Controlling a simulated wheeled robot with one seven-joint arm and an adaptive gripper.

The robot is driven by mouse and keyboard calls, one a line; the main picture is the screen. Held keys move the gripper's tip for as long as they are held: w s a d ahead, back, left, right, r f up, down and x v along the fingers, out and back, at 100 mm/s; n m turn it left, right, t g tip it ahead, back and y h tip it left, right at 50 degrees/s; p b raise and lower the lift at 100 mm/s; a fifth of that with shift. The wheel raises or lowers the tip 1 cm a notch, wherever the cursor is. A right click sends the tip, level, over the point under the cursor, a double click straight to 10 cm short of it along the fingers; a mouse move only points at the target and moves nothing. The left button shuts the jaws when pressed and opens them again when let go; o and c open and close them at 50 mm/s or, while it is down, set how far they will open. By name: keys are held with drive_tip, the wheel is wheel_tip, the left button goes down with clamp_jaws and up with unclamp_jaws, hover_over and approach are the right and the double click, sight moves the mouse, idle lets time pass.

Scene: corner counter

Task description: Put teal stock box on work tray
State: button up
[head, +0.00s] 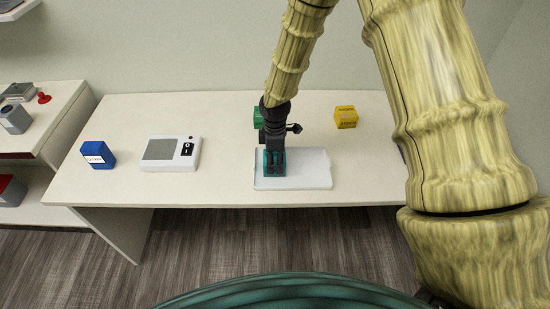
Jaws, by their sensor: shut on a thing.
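The teal stock box (274,171) is at the left part of the white work tray (310,171) on the counter. My gripper (274,155) points down from above and is shut on the teal box, hiding much of its top and back. The box shows over the tray's left half; I cannot tell whether its underside touches the tray floor. The right half of the tray is bare.
A green box (257,117) stands behind my gripper, partly hidden. A yellow box (345,117) stands at the back right. A white scale-like device (170,153) and a blue box (98,155) stand to the left. The counter's front edge (220,204) runs close before the tray.

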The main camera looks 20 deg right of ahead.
sight(275, 157)
drive_tip(key=o, duration=1.2)
drive_tip(key=shift+c, duration=0.2)
wheel_tip(275, 157, up, 12)
drive_tip(key=b, duration=0.2)
